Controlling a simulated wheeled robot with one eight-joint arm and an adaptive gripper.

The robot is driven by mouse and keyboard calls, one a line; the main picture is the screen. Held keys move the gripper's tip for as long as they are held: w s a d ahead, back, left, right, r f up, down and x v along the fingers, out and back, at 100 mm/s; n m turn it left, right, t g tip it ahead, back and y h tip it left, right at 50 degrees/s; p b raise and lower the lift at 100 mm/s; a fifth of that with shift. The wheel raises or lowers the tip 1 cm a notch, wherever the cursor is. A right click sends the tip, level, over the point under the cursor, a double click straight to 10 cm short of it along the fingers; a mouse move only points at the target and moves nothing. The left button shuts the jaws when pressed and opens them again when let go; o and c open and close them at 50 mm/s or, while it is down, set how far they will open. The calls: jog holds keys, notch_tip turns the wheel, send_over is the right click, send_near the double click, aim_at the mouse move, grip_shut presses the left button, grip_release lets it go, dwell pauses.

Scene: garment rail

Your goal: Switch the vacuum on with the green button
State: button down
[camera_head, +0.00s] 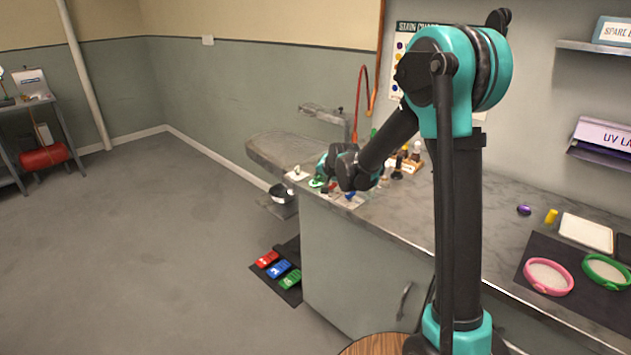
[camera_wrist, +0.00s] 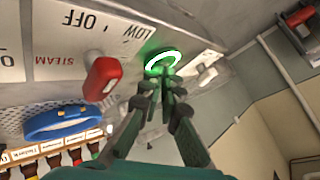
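The green button (camera_wrist: 163,62) is on a pale control panel in the wrist view. Its ring glows bright white and green, and green light falls on the panel around it. My gripper (camera_wrist: 165,84) is just in front of it, with its dark fingertips drawn together and nothing seen between them. The tips overlap the lower edge of the ring, so I cannot tell whether they touch it. In the head view my gripper (camera_head: 323,180) is low over the far end of the counter, beside a small green glow. The vacuum itself is not clearly identifiable.
A red knob (camera_wrist: 102,79) stands left of the button, by upside-down STEAM and OFF lettering. A blue band (camera_wrist: 58,122) and labelled bottles lie below it. The pressing board (camera_head: 275,150) is beyond the counter. Coloured pedals (camera_head: 279,269) lie on the floor.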

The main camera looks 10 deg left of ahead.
jog(key=shift+s+a+f, duration=0.1)
jog(key=shift+a+r, duration=0.1)
jog(key=shift+r, duration=3.15)
